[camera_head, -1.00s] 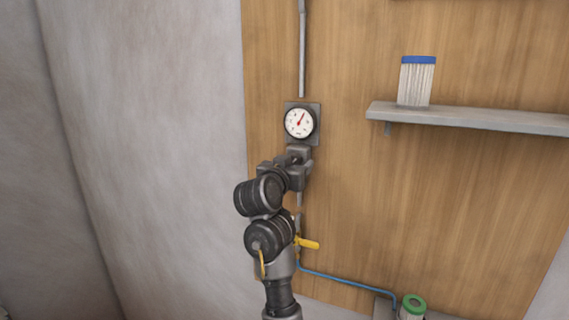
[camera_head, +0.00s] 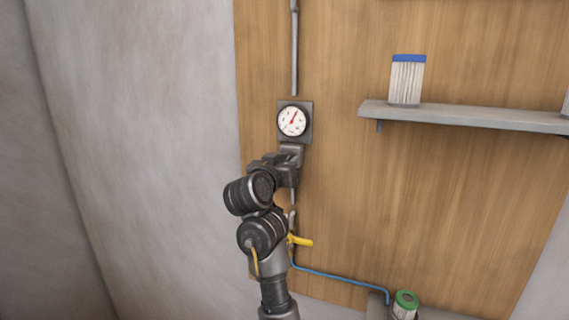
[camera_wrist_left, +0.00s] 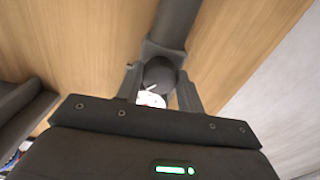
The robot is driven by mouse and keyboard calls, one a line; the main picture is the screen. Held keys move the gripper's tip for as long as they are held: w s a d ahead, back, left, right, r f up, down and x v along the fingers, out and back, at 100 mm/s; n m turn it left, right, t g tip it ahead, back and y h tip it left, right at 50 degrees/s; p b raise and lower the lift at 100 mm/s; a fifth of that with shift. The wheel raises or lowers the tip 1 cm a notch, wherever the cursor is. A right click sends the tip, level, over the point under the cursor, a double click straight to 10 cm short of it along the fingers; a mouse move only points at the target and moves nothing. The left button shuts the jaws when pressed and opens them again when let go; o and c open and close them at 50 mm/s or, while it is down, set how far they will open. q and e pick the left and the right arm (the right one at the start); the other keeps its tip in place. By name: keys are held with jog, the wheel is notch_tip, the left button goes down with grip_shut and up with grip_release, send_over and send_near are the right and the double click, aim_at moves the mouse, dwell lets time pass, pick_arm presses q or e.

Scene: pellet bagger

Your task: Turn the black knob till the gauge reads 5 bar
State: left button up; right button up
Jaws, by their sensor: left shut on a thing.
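The round white gauge (camera_head: 292,121) with a red needle is on a dark plate on the wooden panel. Its needle points up and slightly right; the numbers are too small to read. My left gripper (camera_head: 288,161) is just below the gauge, at the dark regulator body. In the left wrist view my left gripper (camera_wrist_left: 160,88) is shut on the black knob (camera_wrist_left: 158,73), which sits between the two fingers. In the head view the knob is mostly hidden by my gripper. My right gripper is out of view.
A grey pipe (camera_head: 295,50) runs up from the gauge. A yellow lever (camera_head: 300,241) and a blue hose (camera_head: 340,275) are below, close to my left arm. A grey shelf (camera_head: 460,116) with a blue-topped filter (camera_head: 407,80) is at right. A green-topped filter (camera_head: 405,303) is at bottom right.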

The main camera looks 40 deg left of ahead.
pick_arm(q)
jog(key=shift+n, duration=2.4)
jog(key=o, duration=1)
jog(key=shift+w+f, duration=0.1)
jog(key=shift+w, duration=0.05)
jog(key=b+v, duration=1)
jog(key=b, duration=0.2)
jog(key=shift+s+d+b, duration=0.25)
jog(key=shift+s+b, duration=0.1)
jog(key=shift+b, duration=0.05)
